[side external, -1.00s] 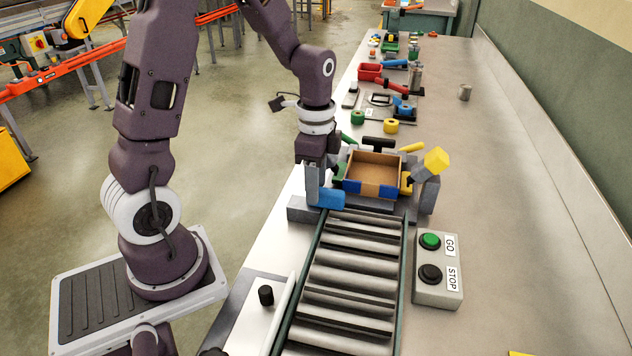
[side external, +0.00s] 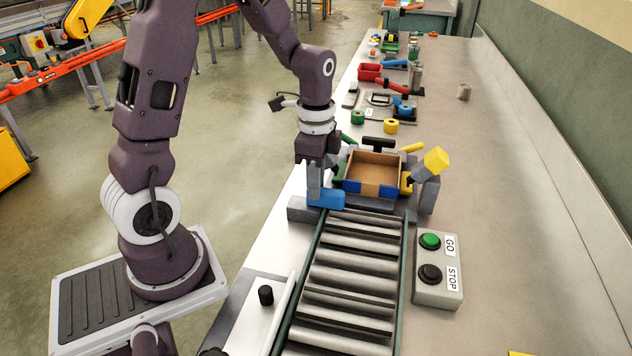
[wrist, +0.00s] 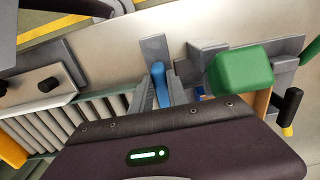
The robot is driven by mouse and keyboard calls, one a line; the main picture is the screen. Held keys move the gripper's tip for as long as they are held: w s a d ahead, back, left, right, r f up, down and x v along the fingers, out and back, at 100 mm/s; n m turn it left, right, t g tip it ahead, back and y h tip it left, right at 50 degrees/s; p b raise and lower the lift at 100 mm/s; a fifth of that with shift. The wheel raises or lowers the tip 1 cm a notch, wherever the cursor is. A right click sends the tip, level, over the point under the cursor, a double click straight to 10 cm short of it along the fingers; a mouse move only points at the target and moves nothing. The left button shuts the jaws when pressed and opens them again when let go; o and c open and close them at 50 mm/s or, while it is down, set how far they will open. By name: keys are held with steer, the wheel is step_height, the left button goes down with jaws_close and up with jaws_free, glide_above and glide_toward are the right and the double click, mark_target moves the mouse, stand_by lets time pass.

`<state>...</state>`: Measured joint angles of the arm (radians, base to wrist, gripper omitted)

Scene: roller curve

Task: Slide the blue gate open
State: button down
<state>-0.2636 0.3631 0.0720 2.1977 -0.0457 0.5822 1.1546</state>
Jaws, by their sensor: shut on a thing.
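The blue gate (side external: 328,200) stands at the far end of the roller conveyor, at its left side, beside a grey block. My gripper (side external: 314,190) points down onto its left part, with the fingers partly hidden. In the wrist view, the upright blue part of the gate (wrist: 159,74) sits between the two grey fingers of my gripper (wrist: 160,92), which are shut on it. An open brown box (side external: 372,170) with blue patches on its front stands just behind and to the right of the gate.
Grey rollers (side external: 350,262) run toward the camera, empty. A green knob (wrist: 242,67) is close to my gripper. A yellow-headed lever (side external: 436,161) stands right of the box. A GO/STOP button box (side external: 437,270) sits right of the rollers. The bench farther right is mostly clear.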

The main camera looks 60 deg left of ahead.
stand_by(0.8)
steer(key=shift+s+a, duration=1.5)
steer(key=shift+a, duration=0.1)
steer(key=c, duration=1.3)
jaws_free()
steer(key=shift+s, duration=0.1)
step_height(320, 180, up, 7)
steer(key=shift+r, duration=0.1)
